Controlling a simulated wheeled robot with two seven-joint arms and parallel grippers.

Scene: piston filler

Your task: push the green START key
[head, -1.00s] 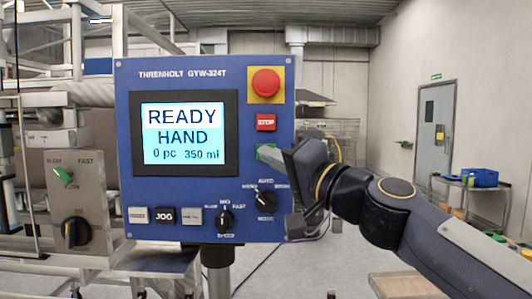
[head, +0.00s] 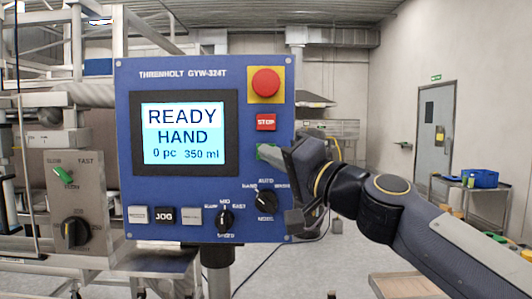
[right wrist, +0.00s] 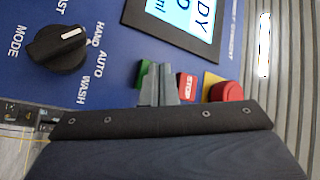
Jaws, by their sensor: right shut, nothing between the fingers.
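The green START key (head: 262,152) is on the blue control panel (head: 185,78), below the red STOP key (head: 266,122). It is partly covered by my right gripper (head: 276,156). The right gripper is shut and empty, its fingertips at the key's right side. In the right wrist view, the closed grey fingers (right wrist: 160,82) lie over the panel between the green key (right wrist: 144,74) and the STOP key (right wrist: 187,88). I cannot tell whether the tips touch the key. The screen (head: 183,132) reads READY, HAND, 0 pc, 350 ml. My left gripper is not in view.
A red emergency button (head: 266,82) on a yellow plate sits above STOP. The mode knob (head: 267,201) is close below the gripper, with the speed knob (head: 225,218) and the JOG key (head: 165,215) further left. A grey switch box (head: 74,205) stands at left.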

